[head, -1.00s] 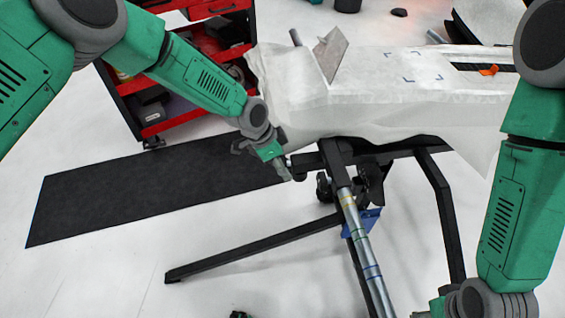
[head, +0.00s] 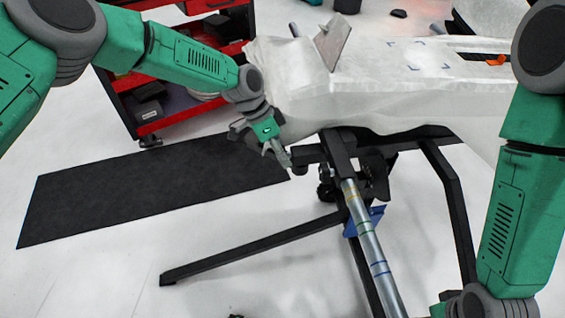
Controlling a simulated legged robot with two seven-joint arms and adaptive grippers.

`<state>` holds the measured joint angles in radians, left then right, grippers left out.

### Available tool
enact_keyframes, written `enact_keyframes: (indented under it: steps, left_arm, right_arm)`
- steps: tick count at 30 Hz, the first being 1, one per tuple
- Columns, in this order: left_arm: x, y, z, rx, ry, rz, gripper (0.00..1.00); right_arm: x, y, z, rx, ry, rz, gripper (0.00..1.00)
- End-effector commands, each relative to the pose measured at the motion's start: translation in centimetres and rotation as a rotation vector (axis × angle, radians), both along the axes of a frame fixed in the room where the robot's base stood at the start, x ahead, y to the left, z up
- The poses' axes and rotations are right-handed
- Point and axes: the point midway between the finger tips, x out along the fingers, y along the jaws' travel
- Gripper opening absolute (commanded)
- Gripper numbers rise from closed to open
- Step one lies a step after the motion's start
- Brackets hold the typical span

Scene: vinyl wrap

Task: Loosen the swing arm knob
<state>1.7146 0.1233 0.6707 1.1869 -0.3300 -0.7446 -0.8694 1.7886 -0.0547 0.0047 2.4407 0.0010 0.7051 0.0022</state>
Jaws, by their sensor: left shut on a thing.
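The black stand holds up a long wrapped part, and its top crossbar (head: 310,153) ends at the left by my left gripper. My left gripper (head: 281,158) comes in from the left with its fingers pointing down at this bar end. It is shut on the swing arm knob, which its fingers mostly hide. Black knobs (head: 326,190) also sit lower on the stand, right of the gripper and apart from it. My right wrist is at the bottom right edge; its fingers are out of the picture.
The white-wrapped part (head: 400,105) overhangs close above and right of my left gripper. A silver tube (head: 368,245) slopes down from the stand, and a black leg (head: 250,243) reaches left. A red tool cart (head: 190,118) stands behind. A black mat (head: 150,190) lies on the open floor.

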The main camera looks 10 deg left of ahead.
Motion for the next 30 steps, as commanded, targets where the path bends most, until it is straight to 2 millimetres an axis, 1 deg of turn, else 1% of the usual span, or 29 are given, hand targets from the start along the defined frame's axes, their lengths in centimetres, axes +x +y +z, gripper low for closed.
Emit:
enact_keyframes:
  steps: [1, 3, 14, 15, 16, 17, 26, 30]
  left_arm:
    - [0.4, 0.2, -0.4, -0.006, 0.016, 0.009, 0.11]
    - [0.4, 0.2, -0.3, -0.014, 0.04, 0.007, 0.11]
    - [0.4, 0.3, 0.2, -0.02, 0.056, 0.006, 0.11]
    - [0.4, 0.3, 0.2, -0.019, 0.055, 0.007, 0.46]
    - [0.4, 0.3, 0.2, -0.019, 0.055, 0.007, 0.57]
    - [0.4, 0.3, 0.2, -0.02, 0.056, 0.006, 0.62]
    - [0.2, 0.2, 0.2, -0.02, 0.059, 0.002, 0.62]
    - [0.4, 0.6, 1.1, -0.019, 0.058, 0.002, 0.62]
  right_arm:
    - [0.0, 0.0, -0.9, 0.0, 0.0, 0.0, 0.4]
    - [0.0, 0.0, -1.2, 0.0, 0.0, 0.0, 0.4]
    - [0.0, 0.0, -1.1, 0.0, -0.001, 0.0, 0.4]
    - [0.0, 0.0, -1.1, 0.0, -0.001, 0.0, 0.4]
    - [0.0, 0.0, -1.1, 0.0, -0.001, 0.0, 0.4]
    - [0.0, 0.0, -1.1, 0.0, -0.001, 0.0, 0.4]
    - [0.0, 0.0, -1.1, 0.0, -0.001, 0.0, 0.4]
    - [-0.2, 0.0, -1.1, 0.0, -0.003, 0.0, 0.4]
